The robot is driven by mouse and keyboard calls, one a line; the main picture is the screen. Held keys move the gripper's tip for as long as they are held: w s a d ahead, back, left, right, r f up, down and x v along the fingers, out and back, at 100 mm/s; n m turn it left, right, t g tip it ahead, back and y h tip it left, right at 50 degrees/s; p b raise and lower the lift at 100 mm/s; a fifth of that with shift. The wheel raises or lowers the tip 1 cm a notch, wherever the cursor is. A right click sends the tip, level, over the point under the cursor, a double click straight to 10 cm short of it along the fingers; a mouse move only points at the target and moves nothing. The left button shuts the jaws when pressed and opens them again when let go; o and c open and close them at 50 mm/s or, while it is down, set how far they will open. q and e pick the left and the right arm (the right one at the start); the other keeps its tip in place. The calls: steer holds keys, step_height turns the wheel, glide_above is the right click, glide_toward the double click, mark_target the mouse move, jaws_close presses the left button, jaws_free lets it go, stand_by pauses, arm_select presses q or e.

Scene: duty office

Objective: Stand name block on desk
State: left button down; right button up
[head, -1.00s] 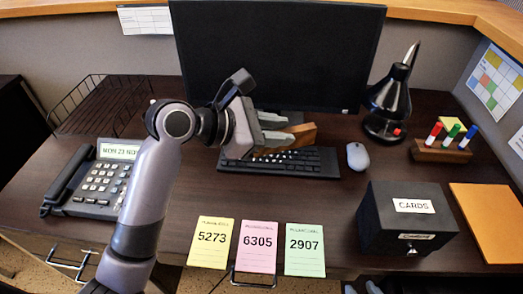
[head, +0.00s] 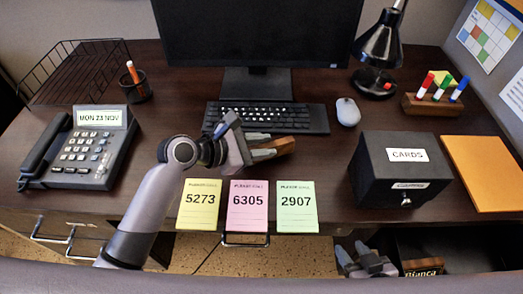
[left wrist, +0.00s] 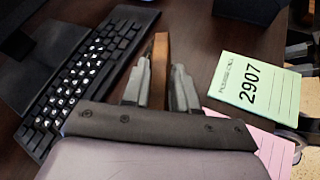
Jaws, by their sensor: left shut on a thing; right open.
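My left gripper (head: 262,146) is shut on a brown wooden name block (head: 280,147). It holds the block over the desk (head: 335,180), between the keyboard and the paper slips. In the left wrist view the wooden block (left wrist: 160,62) sits between the two grey fingers (left wrist: 160,85); no lettering on it shows. Whether it touches the desk I cannot tell. My right gripper (head: 363,260) is open, low at the desk's front edge. A dark plate lettered "Bianca" (head: 424,266) shows below the desk edge, beside my right gripper.
A keyboard (head: 267,117) lies behind the block. Yellow (head: 198,215), pink (head: 247,218) and green (head: 297,215) slips lie in front. A phone (head: 85,150) stands left; a black CARDS box (head: 402,170) stands right. Bare desk lies between slips and box.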

arm_select(q)
steer(key=shift+f, duration=0.7)
steer(key=c, duration=0.9)
jaws_free()
steer(key=shift+f, duration=0.1)
steer(key=p+v, duration=0.1)
steer(key=v, duration=1.1)
steer(key=shift+p, duration=0.35)
